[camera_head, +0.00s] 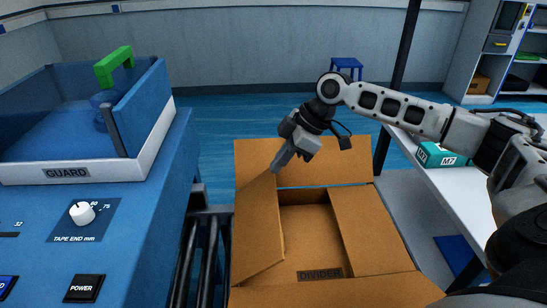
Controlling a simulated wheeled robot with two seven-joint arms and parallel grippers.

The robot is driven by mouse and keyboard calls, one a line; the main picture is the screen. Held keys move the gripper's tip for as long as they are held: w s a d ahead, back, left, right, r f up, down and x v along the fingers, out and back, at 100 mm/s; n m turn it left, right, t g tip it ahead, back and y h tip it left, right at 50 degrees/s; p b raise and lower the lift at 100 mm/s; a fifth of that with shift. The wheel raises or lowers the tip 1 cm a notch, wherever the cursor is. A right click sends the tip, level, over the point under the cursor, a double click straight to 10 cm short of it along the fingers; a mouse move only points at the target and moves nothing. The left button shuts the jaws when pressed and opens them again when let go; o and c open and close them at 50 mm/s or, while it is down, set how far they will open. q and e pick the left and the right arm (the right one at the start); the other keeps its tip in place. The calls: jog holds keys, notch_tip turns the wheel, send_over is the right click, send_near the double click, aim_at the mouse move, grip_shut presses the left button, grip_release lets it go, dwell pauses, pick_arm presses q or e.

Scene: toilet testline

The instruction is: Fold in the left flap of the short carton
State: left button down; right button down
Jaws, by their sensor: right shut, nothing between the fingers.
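The brown carton stands open in the middle of the head view, with its inner floor (308,232) showing. Its left flap (256,228) slants up at the left side of the opening and covers part of the inside. The far flap (345,174), right flap (368,230) and near flap (335,292) are spread away from the opening. My right gripper (277,165) is shut and empty, its tip pointing down at the far upper corner of the left flap. Whether it touches the flap I cannot tell. My left gripper is out of view.
A blue machine with a GUARD label (66,173) and a tape knob (82,213) stands on the left. Rollers (196,262) run between it and the carton. A white table with a teal M7 box (436,155) is on the right, beside a dark post (400,65).

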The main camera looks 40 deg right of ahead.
send_over(274, 203)
jog(key=w+a, duration=0.1)
jog(key=a, duration=0.1)
jog(key=f, duration=0.6)
jog(key=shift+w+a+f+p, duration=0.2)
jog(key=shift+p, duration=0.2)
jog(key=shift+s+d+f, duration=0.25)
jog(key=shift+d+f, duration=0.2)
jog(key=shift+s+d+f, duration=0.2)
jog(key=shift+d+f, duration=0.2)
jog(key=shift+f, duration=0.05)
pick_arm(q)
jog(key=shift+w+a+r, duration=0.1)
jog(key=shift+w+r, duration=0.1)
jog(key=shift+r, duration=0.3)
pick_arm(e)
jog(key=shift+s+d+f, duration=0.2)
jog(key=shift+d+f, duration=0.2)
jog(key=shift+f, duration=0.2)
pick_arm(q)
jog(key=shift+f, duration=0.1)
